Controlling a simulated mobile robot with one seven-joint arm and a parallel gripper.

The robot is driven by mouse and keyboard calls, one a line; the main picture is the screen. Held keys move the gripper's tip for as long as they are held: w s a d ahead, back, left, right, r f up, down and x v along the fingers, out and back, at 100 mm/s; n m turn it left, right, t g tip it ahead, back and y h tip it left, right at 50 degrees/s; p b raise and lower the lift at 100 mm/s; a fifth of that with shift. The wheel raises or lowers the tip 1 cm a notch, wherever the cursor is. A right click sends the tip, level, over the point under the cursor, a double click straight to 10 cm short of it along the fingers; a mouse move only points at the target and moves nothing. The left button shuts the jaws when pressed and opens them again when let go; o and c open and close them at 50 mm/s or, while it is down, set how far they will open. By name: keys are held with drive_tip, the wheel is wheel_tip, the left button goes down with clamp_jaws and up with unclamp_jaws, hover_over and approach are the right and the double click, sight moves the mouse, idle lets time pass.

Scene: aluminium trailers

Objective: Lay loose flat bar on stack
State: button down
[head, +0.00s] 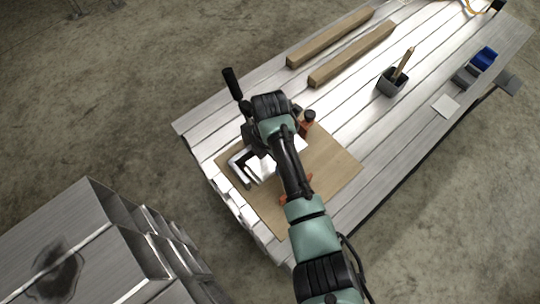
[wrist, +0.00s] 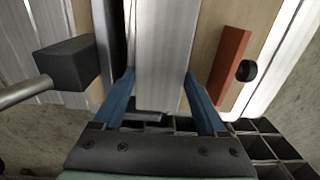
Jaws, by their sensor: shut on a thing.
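My gripper (wrist: 159,78) shows two blue fingers in the wrist view, one on each side of a pale flat aluminium bar (wrist: 163,45). It is shut on this bar. In the head view my arm reaches over a plywood board (head: 338,163) and hides the fingers. Bright flat metal (head: 262,169) shows beside my arm there, above the board. I cannot tell whether the held bar touches anything beneath it, and I cannot make out a separate stack.
An orange piece with a black knob (wrist: 231,62) and a dark block on a rod (wrist: 68,63) flank the bar. Two timber strips (head: 350,54), a grey cup (head: 391,83) and a blue item (head: 484,58) lie further along the slatted metal surface. Metal profiles (head: 75,250) stand at lower left.

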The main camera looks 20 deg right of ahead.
drive_tip(key=shift+c, duration=0.5)
unclamp_jaws()
drive_tip(key=shift+o, duration=0.5)
wheel_tip(320, 180, up, 13)
drive_tip(key=p, duration=0.3)
drive_tip(key=shift+p, duration=0.35)
